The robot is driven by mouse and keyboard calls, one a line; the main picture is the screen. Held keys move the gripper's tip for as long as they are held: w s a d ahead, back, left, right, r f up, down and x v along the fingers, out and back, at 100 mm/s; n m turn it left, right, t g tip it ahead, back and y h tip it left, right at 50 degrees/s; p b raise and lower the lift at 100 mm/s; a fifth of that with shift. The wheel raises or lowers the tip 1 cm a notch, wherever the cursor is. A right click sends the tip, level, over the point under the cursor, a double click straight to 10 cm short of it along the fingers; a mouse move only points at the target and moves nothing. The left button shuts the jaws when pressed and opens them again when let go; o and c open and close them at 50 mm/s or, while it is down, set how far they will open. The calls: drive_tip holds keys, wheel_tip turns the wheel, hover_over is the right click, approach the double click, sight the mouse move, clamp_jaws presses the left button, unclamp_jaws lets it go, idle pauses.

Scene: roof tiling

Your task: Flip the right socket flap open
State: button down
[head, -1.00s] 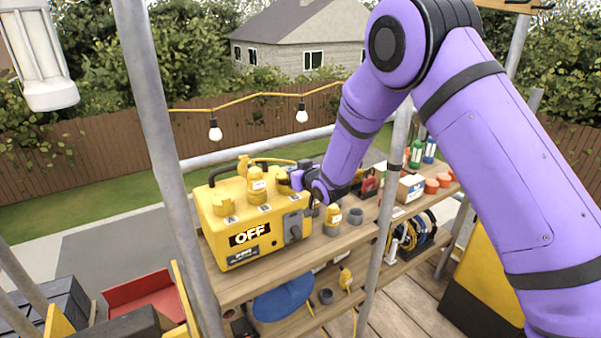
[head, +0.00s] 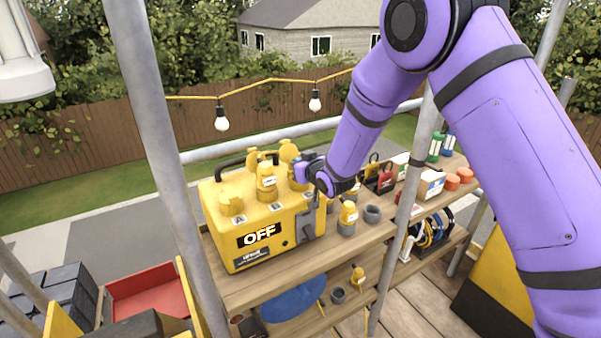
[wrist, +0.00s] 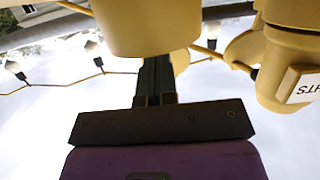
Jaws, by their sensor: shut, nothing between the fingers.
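The yellow power box (head: 222,236) stands on the upper shelf with "OFF" on its front. The right socket flap (head: 289,150) stands raised at the box's right end. My gripper (head: 299,171) is shut and empty, just beside this flap. In the wrist view my closed fingers (wrist: 155,80) reach up to a large yellow round part (wrist: 148,27), probably the flap, which hides their tips. I cannot tell whether they touch. A labelled yellow plug (head: 266,182) sits in the middle socket; it also shows in the wrist view (wrist: 290,75). The left socket cap (head: 231,204) looks shut.
A yellow-capped plug (head: 348,214) and a grey ring (head: 372,214) stand right of the box. A metal pole (head: 410,180) rises in front of the shelf. A string of bulbs (head: 222,119) hangs behind. Padlocks (head: 386,178) stand farther right.

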drive_tip(key=shift+s+d+r, duration=0.15)
drive_tip(key=shift+s+d, duration=0.05)
drive_tip(key=shift+d, duration=0.15)
drive_tip(key=shift+s+d+r, duration=0.15)
drive_tip(key=shift+s+r, duration=0.25)
drive_tip(key=shift+s, duration=0.1)
drive_tip(key=shift+a+r+v, duration=0.1)
drive_tip(key=shift+r+v, duration=0.05)
drive_tip(key=shift+v, duration=1.25)
drive_tip(key=shift+a+r+v, duration=0.1)
drive_tip(key=shift+r+v, duration=0.1)
drive_tip(key=shift+v, duration=1.2)
